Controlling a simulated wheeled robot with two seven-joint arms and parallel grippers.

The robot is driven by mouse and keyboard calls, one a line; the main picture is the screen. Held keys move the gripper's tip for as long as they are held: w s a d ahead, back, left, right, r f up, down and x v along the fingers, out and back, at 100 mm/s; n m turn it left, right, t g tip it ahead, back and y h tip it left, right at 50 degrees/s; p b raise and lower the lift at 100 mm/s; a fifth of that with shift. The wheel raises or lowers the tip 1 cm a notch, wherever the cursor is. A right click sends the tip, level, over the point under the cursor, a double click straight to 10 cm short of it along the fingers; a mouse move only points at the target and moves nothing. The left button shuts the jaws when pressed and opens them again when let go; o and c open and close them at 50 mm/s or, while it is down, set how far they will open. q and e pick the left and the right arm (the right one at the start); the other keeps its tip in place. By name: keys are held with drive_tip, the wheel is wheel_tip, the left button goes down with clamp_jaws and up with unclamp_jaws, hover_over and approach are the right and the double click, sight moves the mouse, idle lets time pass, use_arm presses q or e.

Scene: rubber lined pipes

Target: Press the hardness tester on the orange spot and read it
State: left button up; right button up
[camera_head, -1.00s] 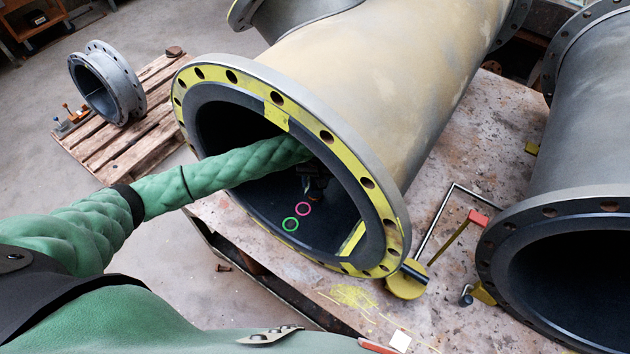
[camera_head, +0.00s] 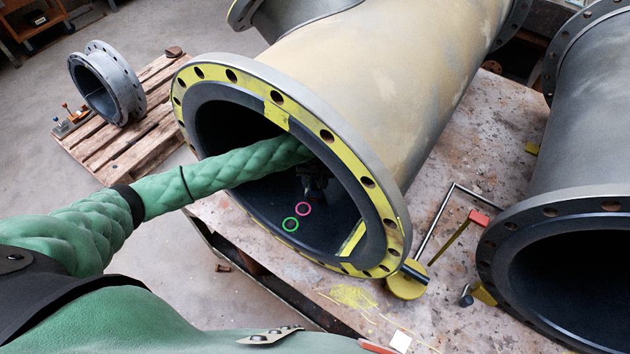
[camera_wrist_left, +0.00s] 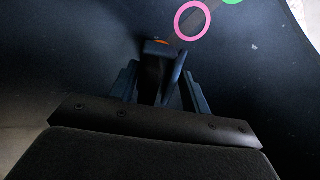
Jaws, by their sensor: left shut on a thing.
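My left arm reaches into the open end of the tan, rubber-lined pipe (camera_head: 385,65). My left gripper (camera_head: 312,184) is deep in the pipe's shadow, close to the dark lining. In the left wrist view its fingers (camera_wrist_left: 160,88) are shut on a dark hardness tester (camera_wrist_left: 168,60). A sliver of orange, likely the orange spot (camera_wrist_left: 162,41), shows at the tester's far end. I cannot tell whether the tester touches the lining. Its dial is not readable. A pink ring (camera_head: 303,209) and a green ring (camera_head: 290,224) are on the lining nearby. My right gripper is out of view.
The pipe's yellow-marked flange (camera_head: 325,137) surrounds my forearm. A second dark pipe (camera_head: 575,190) lies at the right. A bent metal rod (camera_head: 436,222) and a yellow disc (camera_head: 404,286) lie on the worn table (camera_head: 490,130). A flanged ring (camera_head: 107,82) sits on a pallet at the left.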

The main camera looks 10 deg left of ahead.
use_arm(q)
drive_tip(key=shift+f, duration=0.1)
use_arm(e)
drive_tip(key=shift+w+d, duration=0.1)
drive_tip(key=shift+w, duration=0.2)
use_arm(q)
drive_tip(key=shift+f, duration=0.3)
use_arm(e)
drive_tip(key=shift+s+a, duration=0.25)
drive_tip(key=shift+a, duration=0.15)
use_arm(q)
drive_tip(key=shift+f, duration=0.2)
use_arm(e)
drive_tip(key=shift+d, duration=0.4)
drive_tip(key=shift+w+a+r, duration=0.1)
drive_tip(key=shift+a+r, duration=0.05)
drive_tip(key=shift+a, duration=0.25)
use_arm(q)
drive_tip(key=shift+s+f+p, duration=0.1)
drive_tip(key=shift+p, duration=0.2)
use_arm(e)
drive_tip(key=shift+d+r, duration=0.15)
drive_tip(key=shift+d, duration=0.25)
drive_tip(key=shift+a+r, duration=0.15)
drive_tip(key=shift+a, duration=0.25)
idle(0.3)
